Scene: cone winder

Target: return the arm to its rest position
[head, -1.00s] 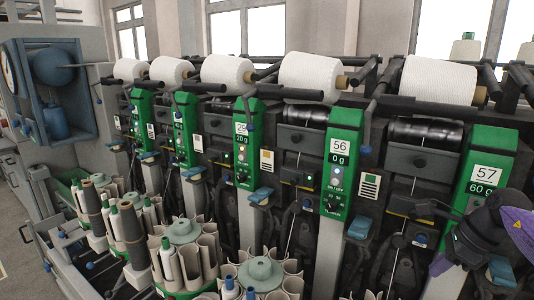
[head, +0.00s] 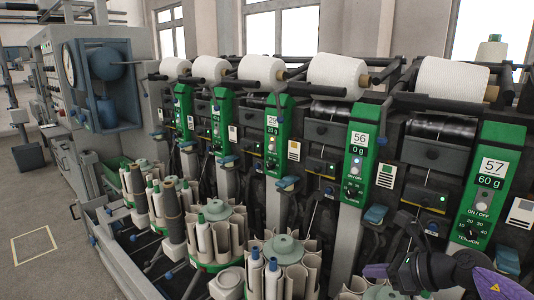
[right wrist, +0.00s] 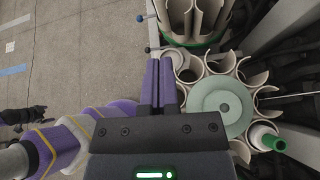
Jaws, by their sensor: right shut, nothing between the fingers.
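My right gripper (head: 374,270) is at the bottom right of the head view, on my dark and purple arm. Its purple fingers are together and empty. In the right wrist view the closed fingers (right wrist: 158,82) point up the picture, beside a round carousel of cream tubes with a pale green hub (right wrist: 222,108). They overlap the carousel's left edge in the picture; I cannot tell the gap. My left gripper cannot be made out in these views.
The winder's green panels, including number 57 (head: 489,185) and number 56 (head: 357,150), stand behind my right arm. White yarn packages (head: 338,75) line the top. Tube carousels (head: 284,250) stand in front. Open floor (head: 35,220) lies at the left.

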